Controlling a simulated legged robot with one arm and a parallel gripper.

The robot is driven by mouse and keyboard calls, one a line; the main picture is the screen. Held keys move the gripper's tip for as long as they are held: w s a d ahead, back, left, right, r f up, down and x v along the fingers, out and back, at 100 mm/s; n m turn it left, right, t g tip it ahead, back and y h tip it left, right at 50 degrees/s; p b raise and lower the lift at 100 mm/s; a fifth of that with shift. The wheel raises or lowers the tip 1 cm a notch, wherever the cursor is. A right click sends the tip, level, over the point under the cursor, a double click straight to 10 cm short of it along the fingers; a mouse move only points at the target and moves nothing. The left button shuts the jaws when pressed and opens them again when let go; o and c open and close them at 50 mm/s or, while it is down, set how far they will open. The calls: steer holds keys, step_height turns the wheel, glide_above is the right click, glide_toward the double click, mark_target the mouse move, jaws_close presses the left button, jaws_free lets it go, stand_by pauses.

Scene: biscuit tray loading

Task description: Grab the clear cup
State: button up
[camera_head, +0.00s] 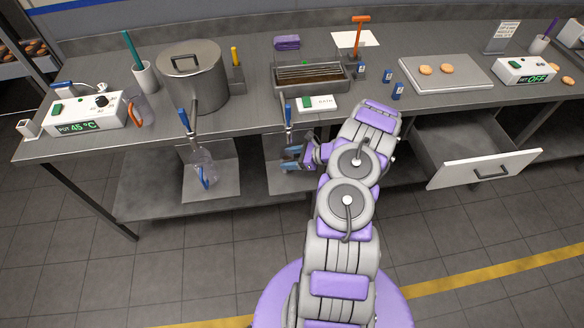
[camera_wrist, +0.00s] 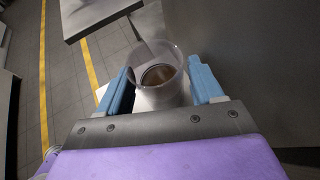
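A clear cup (camera_wrist: 172,62) with a round rim shows in the wrist view, between the two blue fingers of my gripper (camera_wrist: 163,88). Brown shows at its bottom, either contents or something seen through it. The fingers are spread to either side of the cup; a dark gap shows inside the left finger, and the right finger is close to the cup wall. In the head view my gripper (camera_head: 291,158) is low, below the counter's front edge by a blue-handled hanging tool (camera_head: 288,115). The cup is hard to make out there.
Another clear vessel (camera_head: 203,170) hangs or stands left of my gripper, near a blue-handled tool (camera_head: 184,121). An open drawer (camera_head: 483,169) juts out at right. The counter (camera_head: 240,120) above holds a pot (camera_head: 193,72), a bath (camera_head: 311,80) and a tray (camera_head: 447,73).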

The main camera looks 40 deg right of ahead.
steer(key=shift+w+a, duration=0.25)
steer(key=shift+a, duration=0.25)
steer(key=shift+w+a, duration=0.2)
steer(key=shift+a, duration=0.3)
steer(key=shift+a+r, duration=0.1)
steer(key=shift+a, duration=0.2)
steer(key=shift+s+d+f, duration=0.1)
steer(key=shift+d+f, duration=0.1)
steer(key=shift+d, duration=0.55)
steer(key=c, duration=0.5)
steer(key=shift+a, duration=0.15)
steer(key=c, duration=0.3)
steer(key=shift+a+r, duration=0.1)
steer(key=shift+a, duration=0.2)
steer(key=shift+c, duration=0.7)
